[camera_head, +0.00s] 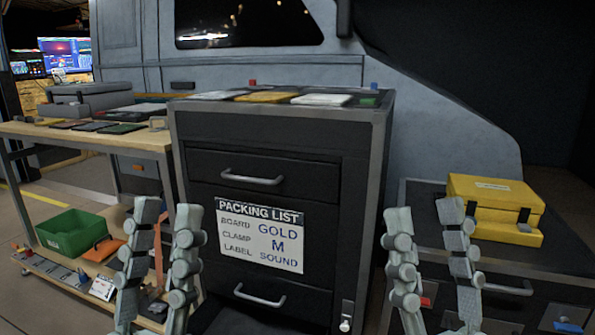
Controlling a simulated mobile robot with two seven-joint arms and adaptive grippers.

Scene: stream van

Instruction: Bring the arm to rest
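My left gripper (168,208) stands upright at the lower left, in front of the wooden bench and the dark cabinet. Its two grey fingers are spread apart with nothing between them. My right gripper (424,214) stands upright at the lower right, in front of the gap between the dark cabinet and the low dark unit. Its fingers are also spread, and nothing is between them. The rest of both arms is below the picture.
A dark drawer cabinet (275,168) with a packing list (260,234) stands in the middle, flat boards on top. A yellow case (492,207) sits on the low unit at right. A wooden bench (90,135) and green bin (72,232) are at left.

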